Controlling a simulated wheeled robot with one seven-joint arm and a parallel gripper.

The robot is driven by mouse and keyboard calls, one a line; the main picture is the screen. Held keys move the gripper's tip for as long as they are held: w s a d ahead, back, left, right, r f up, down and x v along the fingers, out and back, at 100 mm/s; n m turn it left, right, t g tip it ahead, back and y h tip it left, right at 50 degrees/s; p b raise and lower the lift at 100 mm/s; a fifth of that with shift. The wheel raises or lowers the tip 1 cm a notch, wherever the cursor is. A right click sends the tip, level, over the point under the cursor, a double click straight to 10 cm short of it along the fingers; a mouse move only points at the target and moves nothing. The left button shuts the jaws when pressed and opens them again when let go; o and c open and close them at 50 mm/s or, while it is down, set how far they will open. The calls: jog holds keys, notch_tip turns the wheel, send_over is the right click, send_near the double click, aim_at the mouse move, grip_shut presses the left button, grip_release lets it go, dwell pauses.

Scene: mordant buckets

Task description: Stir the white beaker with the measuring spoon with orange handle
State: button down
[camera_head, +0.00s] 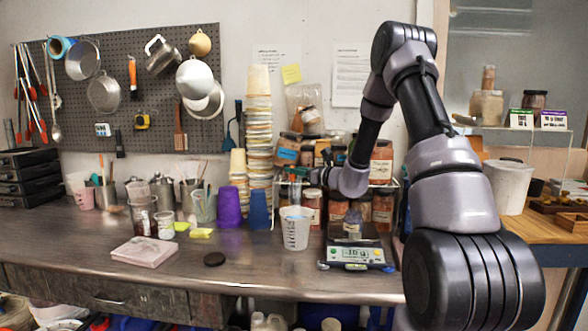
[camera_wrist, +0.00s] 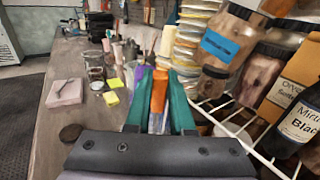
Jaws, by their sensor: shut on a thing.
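The white beaker (camera_head: 296,232), marked with dark graduations, stands upright on the metal bench at the centre of the head view. In the wrist view, the teal fingers of my gripper (camera_wrist: 158,105) are shut on the orange handle of the measuring spoon (camera_wrist: 158,92). The spoon's lower end is hidden, so I cannot tell whether it is inside the beaker. I cannot make out the beaker in the wrist view.
A purple cup (camera_head: 229,207) and a blue cup (camera_head: 259,210) stand left of the beaker. A digital scale (camera_head: 357,256) stands at its right. A rack of jars (camera_head: 381,162) is behind. A dark puck (camera_head: 214,259) and pink block (camera_head: 142,252) lie at the front left.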

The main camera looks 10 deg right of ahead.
aim_at(295, 197)
jog(key=shift+f, duration=5.5)
jog(key=shift+d, duration=0.1)
